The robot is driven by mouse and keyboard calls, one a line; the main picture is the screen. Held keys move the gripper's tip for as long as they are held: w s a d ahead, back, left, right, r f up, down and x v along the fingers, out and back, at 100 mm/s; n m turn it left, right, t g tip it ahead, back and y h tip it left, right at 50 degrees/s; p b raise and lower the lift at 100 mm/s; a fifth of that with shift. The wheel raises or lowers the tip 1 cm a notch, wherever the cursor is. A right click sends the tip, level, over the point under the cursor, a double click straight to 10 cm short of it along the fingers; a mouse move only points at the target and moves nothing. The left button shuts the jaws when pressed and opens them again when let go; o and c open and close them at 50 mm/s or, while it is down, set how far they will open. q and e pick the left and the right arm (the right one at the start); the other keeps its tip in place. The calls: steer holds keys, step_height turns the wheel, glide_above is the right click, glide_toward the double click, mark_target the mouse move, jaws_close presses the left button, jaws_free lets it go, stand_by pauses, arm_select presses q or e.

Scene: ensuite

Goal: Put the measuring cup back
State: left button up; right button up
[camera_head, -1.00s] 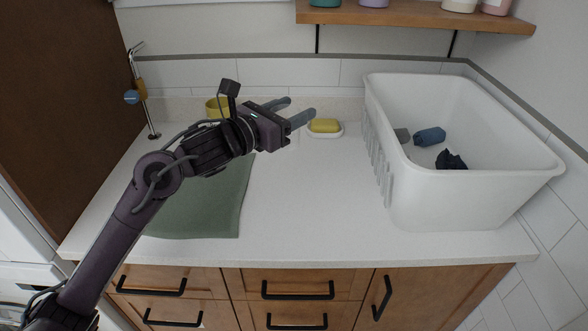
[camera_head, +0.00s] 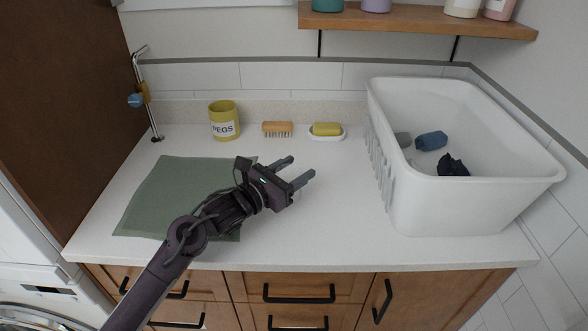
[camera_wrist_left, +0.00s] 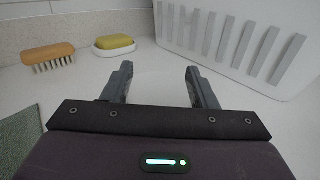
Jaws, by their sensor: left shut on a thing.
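My left gripper (camera_head: 301,167) is over the middle of the white counter, to the right of the green mat. In the left wrist view its two fingers (camera_wrist_left: 159,70) stand apart, shut on a pale, whitish rounded thing (camera_wrist_left: 160,88) between them. This looks like the measuring cup, but it barely stands out against the counter, and its full shape and handle cannot be made out. In the head view it cannot be told from the counter. My right gripper is not in view.
A yellow PEGS pot (camera_head: 224,121), a brush (camera_head: 277,129) and a soap dish with yellow soap (camera_head: 326,131) stand along the back. A white basket (camera_head: 440,205) with dark cloths is at right. A shelf (camera_head: 420,18) hangs above.

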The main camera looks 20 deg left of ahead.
arm_select(q)
steer(key=shift+f, duration=0.1)
steer(key=o, duration=0.6)
steer(key=shift+f, duration=0.1)
steer(key=shift+c, duration=0.2)
steer(key=o, duration=0.5)
steer(key=shift+c, duration=0.2)
steer(key=shift+r, duration=0.25)
steer(key=shift+s+a+f, duration=0.15)
steer(key=shift+s, duration=0.05)
steer(key=b+v, duration=0.2)
steer(key=v, duration=0.8)
steer(key=shift+s, duration=0.15)
steer(key=shift+s+a, duration=0.3)
steer(key=shift+s, duration=0.3)
